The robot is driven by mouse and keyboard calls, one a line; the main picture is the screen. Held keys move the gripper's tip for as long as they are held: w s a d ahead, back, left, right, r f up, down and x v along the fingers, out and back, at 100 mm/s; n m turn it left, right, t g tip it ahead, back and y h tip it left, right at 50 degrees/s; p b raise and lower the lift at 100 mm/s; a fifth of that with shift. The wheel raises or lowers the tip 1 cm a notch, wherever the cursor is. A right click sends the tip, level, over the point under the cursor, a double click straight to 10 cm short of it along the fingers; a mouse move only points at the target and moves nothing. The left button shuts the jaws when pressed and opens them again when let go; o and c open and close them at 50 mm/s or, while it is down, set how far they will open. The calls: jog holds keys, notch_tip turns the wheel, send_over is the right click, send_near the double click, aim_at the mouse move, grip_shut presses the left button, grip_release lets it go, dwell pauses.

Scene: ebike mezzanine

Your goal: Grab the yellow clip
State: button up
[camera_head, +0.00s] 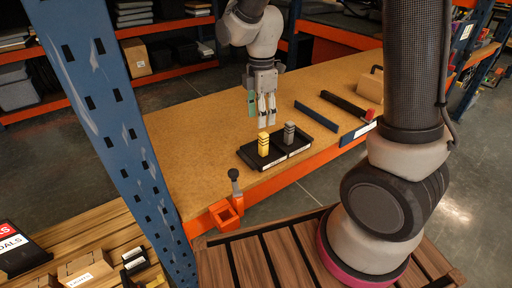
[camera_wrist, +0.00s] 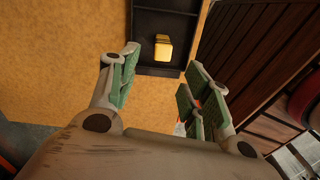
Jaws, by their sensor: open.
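The yellow clip (camera_head: 263,143) stands upright in the left part of a black tray (camera_head: 248,158) on the tan workbench. A dark grey clip (camera_head: 289,133) stands to its right in the same tray. My gripper (camera_head: 262,112) points down above and just behind the tray, open and empty. In the wrist view the yellow clip (camera_wrist: 163,47) lies beyond the fingertips, between their lines, inside the black tray (camera_wrist: 165,19). My open fingers (camera_wrist: 163,74) do not touch it. The grey clip is not seen in the wrist view.
On the workbench (camera_head: 200,140), a dark blue bar (camera_head: 316,116), a black bar with a red end (camera_head: 345,105) and a cardboard box (camera_head: 370,87) lie to the right. An orange holder (camera_head: 226,213) with a black-knobbed lever sits at the front edge. A blue rack post (camera_head: 115,120) stands at left.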

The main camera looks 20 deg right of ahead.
aim_at(264, 134)
jog(key=shift+w+f+n, duration=0.15)
jog(key=shift+n, duration=0.75)
jog(key=f, duration=0.5)
jog(key=d+f, duration=0.1)
jog(key=f, duration=0.1)
jog(key=shift+s+f, duration=0.25)
jog(key=shift+f, duration=0.05)
jog(key=shift+a, duration=0.1)
grip_shut()
